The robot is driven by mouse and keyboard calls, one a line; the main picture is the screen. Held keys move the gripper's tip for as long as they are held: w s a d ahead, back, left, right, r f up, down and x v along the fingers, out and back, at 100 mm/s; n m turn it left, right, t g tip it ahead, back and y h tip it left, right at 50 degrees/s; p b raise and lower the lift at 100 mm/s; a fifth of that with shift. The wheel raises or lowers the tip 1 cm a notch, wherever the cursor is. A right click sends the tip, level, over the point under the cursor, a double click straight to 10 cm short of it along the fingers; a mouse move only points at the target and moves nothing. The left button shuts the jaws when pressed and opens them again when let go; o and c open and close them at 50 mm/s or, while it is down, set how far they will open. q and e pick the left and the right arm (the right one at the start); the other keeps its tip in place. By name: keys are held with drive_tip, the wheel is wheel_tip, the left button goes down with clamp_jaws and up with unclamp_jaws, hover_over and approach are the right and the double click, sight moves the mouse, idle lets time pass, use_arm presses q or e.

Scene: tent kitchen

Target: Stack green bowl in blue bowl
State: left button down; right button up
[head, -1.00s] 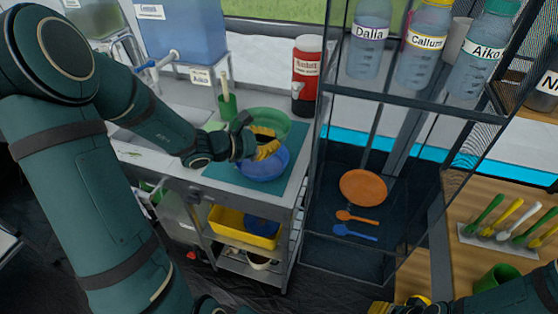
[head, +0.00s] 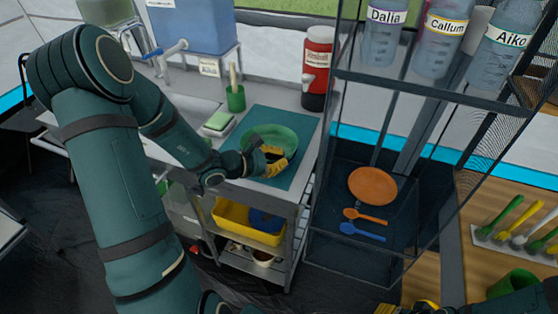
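The green bowl (head: 265,135) is at the middle of the teal mat (head: 302,128) on the metal counter. My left gripper (head: 277,161) is at the bowl's near right edge, its yellow fingers overlapping the rim in the view. A dark gap shows between the fingers, but I cannot tell whether they hold the rim. The blue bowl is not visible on the mat; it may be hidden under or behind the green bowl and gripper. My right gripper (head: 408,307) is at the bottom edge, mostly cut off, and its opening is unclear.
A sponge (head: 218,122) and a green cup (head: 235,98) stand left of the mat, a red dispenser (head: 317,68) behind it. A yellow bin (head: 230,222) with a blue item is on the shelf below. A glass-sided rack (head: 345,75) stands close on the right.

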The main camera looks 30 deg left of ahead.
use_arm(q)
drive_tip(key=shift+r, duration=0.15)
drive_tip(key=shift+f, duration=0.25)
drive_tip(key=c, duration=1.1)
unclamp_jaws()
drive_tip(key=shift+c, duration=0.2)
drive_tip(key=shift+r, duration=0.1)
